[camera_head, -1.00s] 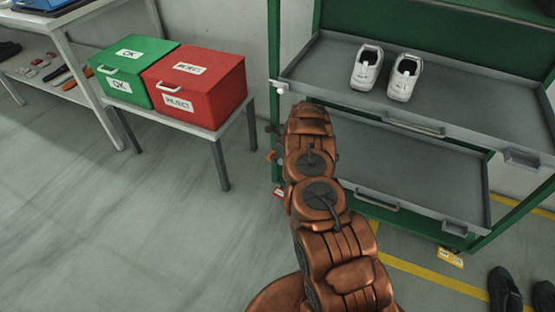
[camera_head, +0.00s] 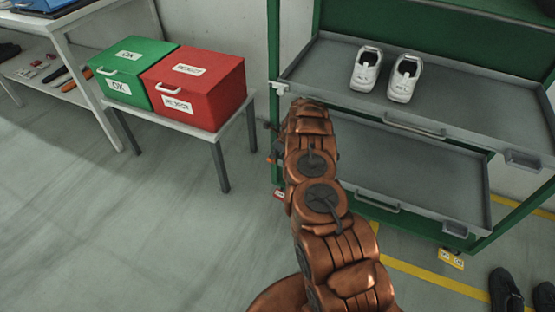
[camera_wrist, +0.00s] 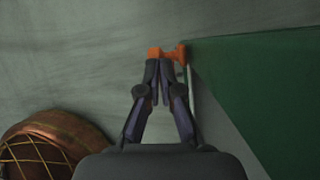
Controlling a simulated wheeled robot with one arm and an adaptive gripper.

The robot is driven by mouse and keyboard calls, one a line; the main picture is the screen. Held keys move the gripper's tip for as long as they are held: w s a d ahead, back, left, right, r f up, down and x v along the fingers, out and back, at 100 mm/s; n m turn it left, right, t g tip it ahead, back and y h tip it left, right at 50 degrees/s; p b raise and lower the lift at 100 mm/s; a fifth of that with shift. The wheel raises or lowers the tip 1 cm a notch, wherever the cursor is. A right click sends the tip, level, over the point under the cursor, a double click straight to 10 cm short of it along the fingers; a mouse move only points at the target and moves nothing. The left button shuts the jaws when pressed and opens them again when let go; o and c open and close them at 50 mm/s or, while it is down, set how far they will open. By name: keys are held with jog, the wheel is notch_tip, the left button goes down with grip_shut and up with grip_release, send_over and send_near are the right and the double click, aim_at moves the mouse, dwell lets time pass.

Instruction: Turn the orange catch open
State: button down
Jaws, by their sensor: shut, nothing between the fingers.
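The orange catch (camera_wrist: 167,53) shows at the top middle of the wrist view, by the edge of a green panel. A small orange bit, likely the same catch, shows left of the green rack post in the head view (camera_head: 271,159). My gripper (camera_wrist: 160,63) is shut and empty. Its dark fingertips are at the catch's near side and overlap it in the picture; I cannot tell if they touch. In the head view my copper arm hides most of the gripper and the post around the catch.
The green rack has a grey upper tray (camera_head: 325,68) with a pair of white shoes (camera_head: 384,74), and a lower tray (camera_head: 415,185). Green (camera_head: 133,75) and red (camera_head: 195,85) boxes stand on a low table at left. Dark shoes (camera_head: 505,290) lie at bottom right. The floor at left is clear.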

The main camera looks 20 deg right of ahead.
jog(key=s+d, duration=0.9)
jog(key=shift+s+d+f, duration=0.2)
jog(key=shift+f, duration=0.15)
jog(key=shift+s+a, duration=0.1)
